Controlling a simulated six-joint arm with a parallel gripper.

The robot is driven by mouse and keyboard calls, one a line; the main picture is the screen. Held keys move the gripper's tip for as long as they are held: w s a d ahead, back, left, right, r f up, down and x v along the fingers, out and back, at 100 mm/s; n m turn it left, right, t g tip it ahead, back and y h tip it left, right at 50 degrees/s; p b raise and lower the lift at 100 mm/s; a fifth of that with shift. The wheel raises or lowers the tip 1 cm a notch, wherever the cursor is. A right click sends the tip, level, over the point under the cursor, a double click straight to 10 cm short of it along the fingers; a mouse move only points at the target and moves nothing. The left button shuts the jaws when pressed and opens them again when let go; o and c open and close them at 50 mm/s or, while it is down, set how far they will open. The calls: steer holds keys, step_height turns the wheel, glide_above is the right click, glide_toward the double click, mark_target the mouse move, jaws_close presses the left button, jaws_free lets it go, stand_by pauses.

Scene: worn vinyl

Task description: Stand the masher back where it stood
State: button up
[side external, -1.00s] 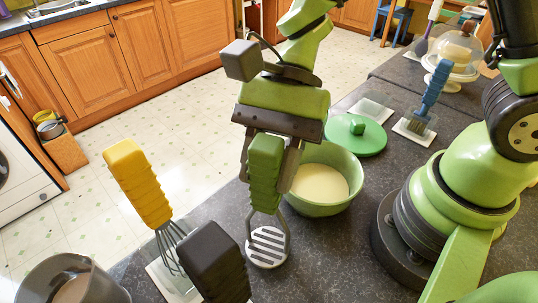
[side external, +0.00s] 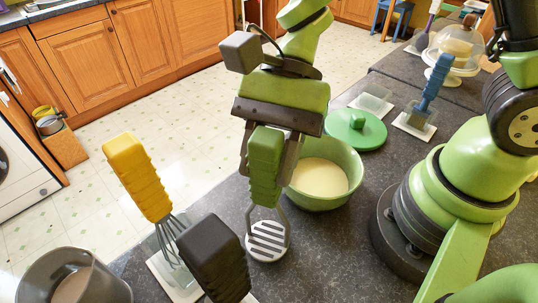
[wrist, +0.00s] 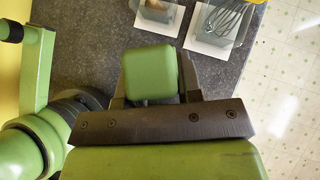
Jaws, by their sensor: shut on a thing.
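The masher has a green ridged handle (side external: 265,170) and a pale slotted head (side external: 267,241). It is upright, head down, left of the green bowl. I cannot tell whether its head touches the counter. My gripper (side external: 267,160) is shut on the handle, with a finger on each side. In the wrist view the handle top (wrist: 150,72) shows between the fingers of my gripper (wrist: 151,92). A clear holder (side external: 373,98) on a white base stands at the back beside the blue brush, and it looks empty.
A green bowl (side external: 345,190) with pale contents stands right of the masher, its green lid (side external: 372,134) behind. A blue brush (side external: 433,85) stands in a holder. A yellow whisk (side external: 138,178), black-handled tool (side external: 215,258) and grey pot (side external: 105,285) are in front.

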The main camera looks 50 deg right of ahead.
steer(key=shift+f, duration=0.65)
stand_by(0.5)
steer(key=o, duration=1.2)
steer(key=shift+c, duration=0.2)
steer(key=v, duration=0.8)
stand_by(0.8)
stand_by(0.4)
steer(key=v, duration=1)
steer(key=shift+w, duration=0.1)
